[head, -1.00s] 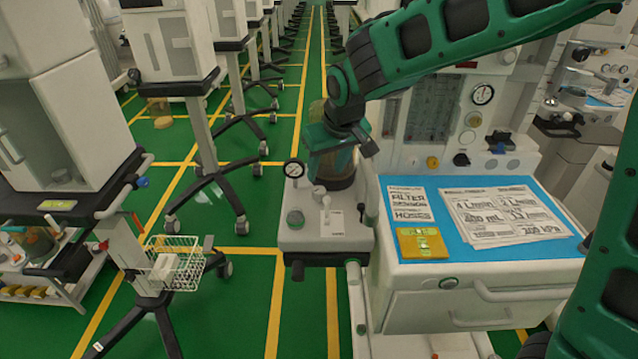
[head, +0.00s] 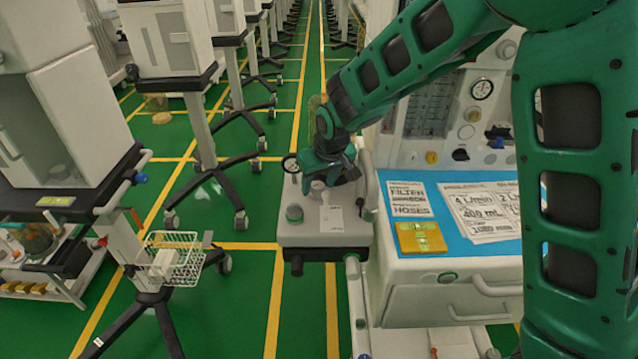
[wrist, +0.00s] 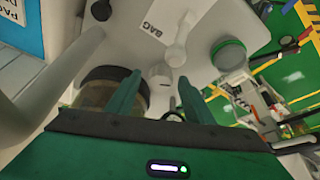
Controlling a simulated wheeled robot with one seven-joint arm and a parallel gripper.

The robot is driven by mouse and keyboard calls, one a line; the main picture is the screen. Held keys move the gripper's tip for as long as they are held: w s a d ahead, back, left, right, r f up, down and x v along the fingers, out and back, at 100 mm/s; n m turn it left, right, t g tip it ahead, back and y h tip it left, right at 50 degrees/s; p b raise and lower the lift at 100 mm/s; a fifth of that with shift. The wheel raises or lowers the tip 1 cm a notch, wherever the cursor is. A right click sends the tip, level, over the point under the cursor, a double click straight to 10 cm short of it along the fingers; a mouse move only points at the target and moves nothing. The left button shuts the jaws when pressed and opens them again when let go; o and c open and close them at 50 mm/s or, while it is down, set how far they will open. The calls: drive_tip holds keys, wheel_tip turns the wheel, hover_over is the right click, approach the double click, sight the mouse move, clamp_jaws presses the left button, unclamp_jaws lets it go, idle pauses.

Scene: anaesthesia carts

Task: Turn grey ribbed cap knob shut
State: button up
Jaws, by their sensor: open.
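A small grey knob (wrist: 160,74), which I take to be the ribbed cap knob, stands on the grey panel (head: 325,235) at the side of the anaesthesia cart. It also shows just below my gripper in the head view (head: 317,187). Its ribs are too small to make out. My gripper (wrist: 158,92) is open, with one finger on each side of the knob's near side in the wrist view. I cannot tell whether the fingers touch it. In the head view my gripper (head: 328,168) hangs over the back of the panel and hides part of it.
A white toggle lever (wrist: 175,50) stands close beside the knob, near a "BAG" label. A green-rimmed knob (wrist: 229,56) and a round gauge (head: 290,163) are also on the panel. A clear canister (wrist: 97,88) is left of my fingers. The blue worktop (head: 455,245) lies right.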

drive_tip(key=c, duration=1)
drive_tip(key=shift+c, duration=0.2)
drive_tip(key=shift+m, duration=0.3)
drive_tip(key=shift+m+h, duration=0.6)
drive_tip(key=shift+m, duration=0.6)
drive_tip(key=shift+m+h, duration=0.6)
drive_tip(key=shift+m, duration=1)
drive_tip(key=shift+w, duration=0.1)
drive_tip(key=o, duration=1)
drive_tip(key=shift+a, duration=0.1)
drive_tip(key=shift+o, duration=0.2)
